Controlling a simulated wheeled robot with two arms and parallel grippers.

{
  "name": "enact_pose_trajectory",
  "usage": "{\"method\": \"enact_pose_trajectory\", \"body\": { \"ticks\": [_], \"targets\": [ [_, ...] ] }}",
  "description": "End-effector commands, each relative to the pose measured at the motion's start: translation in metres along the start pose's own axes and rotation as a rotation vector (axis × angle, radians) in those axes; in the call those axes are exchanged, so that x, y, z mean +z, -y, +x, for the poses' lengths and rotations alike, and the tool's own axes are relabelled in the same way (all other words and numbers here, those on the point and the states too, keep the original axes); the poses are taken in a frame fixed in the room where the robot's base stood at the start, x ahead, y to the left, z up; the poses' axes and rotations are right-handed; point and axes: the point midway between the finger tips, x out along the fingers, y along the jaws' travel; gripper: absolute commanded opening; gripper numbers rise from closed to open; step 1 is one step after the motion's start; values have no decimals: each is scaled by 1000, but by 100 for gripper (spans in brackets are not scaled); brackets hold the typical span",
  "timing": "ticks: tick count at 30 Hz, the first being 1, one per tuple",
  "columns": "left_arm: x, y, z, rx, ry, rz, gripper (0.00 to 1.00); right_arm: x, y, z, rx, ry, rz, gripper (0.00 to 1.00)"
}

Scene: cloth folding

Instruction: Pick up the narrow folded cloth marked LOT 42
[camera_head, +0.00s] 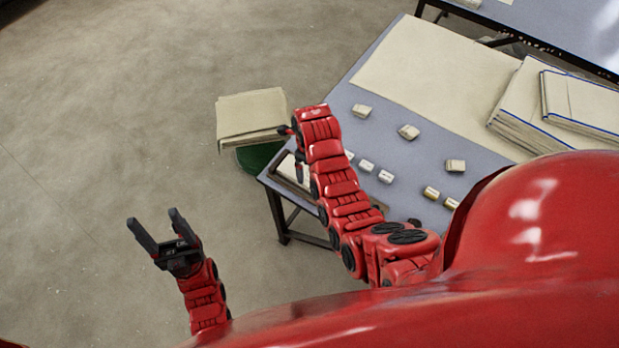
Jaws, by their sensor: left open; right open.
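No LOT 42 mark is readable in this view. A beige folded cloth (250,112) lies on a round green stool (258,156) beside the table's left corner. My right gripper (292,148) is open at the cloth's right edge, near the table corner. Its fingers are partly hidden by the arm, and I cannot tell whether they touch the cloth. My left gripper (155,232) is open and empty over bare floor at lower left, apart from any cloth.
The blue-grey table (375,95) holds a large flat beige cloth (435,75), a stack of blue-edged cloths (515,105) at right, and several small blocks (409,132). A tray (284,172) at the near corner is partly hidden by my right arm. Floor at left is clear.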

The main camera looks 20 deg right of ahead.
Motion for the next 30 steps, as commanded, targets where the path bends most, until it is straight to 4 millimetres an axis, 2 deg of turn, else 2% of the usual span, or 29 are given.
{"method": "enact_pose_trajectory", "body": {
  "ticks": [1,6,12,22,23,30],
  "targets": [
    [-2,0,10,0,0,0,66,-2,-2,1,4,-6,-1,100],
    [-4,1,25,0,-1,0,66,-5,-3,23,5,-6,-1,100],
    [-5,1,29,0,0,0,66,-4,-2,40,1,-2,0,100],
    [-5,1,29,0,0,0,66,-4,-1,45,0,0,0,100],
    [-5,1,29,0,0,0,66,-4,-1,45,0,0,0,96],
    [-5,1,29,0,0,0,66,-4,-1,45,0,0,0,53]
  ]
}}
